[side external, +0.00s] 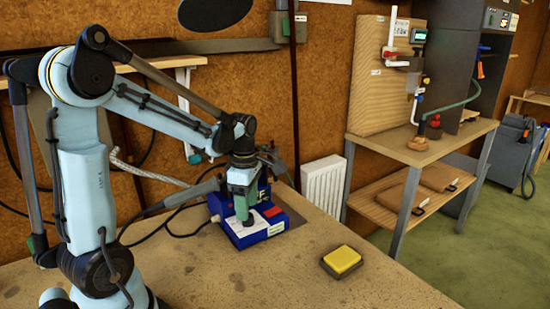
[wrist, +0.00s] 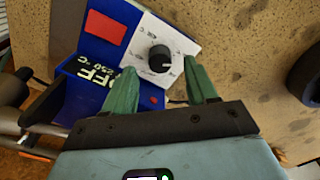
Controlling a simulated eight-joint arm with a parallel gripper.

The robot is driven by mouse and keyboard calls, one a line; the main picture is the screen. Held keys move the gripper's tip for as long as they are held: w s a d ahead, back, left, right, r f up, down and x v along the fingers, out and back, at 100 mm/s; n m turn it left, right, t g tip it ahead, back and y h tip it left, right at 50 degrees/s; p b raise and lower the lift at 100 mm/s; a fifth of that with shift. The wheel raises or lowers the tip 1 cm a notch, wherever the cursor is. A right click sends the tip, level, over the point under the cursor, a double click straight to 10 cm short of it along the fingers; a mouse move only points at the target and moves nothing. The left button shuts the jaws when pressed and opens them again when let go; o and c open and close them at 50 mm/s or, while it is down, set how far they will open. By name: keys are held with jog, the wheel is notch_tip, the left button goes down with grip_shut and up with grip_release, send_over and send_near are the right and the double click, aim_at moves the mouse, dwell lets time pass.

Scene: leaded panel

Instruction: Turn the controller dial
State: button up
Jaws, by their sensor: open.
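The controller is a blue box (side external: 285,220) on the bench, with a white panel and a red patch on its sloped front. In the wrist view the controller (wrist: 66,88) shows a display reading "OFF" with a smaller temperature line. Its black round dial (wrist: 160,58) has a white pointer mark and sits on the white panel. My gripper (wrist: 159,70) has two green fingers, open, one on each side of the dial. I cannot tell whether either finger touches it. In the side view my gripper (side external: 247,222) is down over the panel and hides the dial.
A yellow sponge (side external: 342,259) in a dark tray lies to the right on the bench (side external: 250,280). A cable and a grey hose run behind my arm. A white radiator (side external: 323,184) stands beyond the bench. The bench front is clear.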

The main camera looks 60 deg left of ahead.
jog(key=shift+f, duration=1.25)
jog(key=c, duration=1.1)
jog(key=shift+o, duration=0.2)
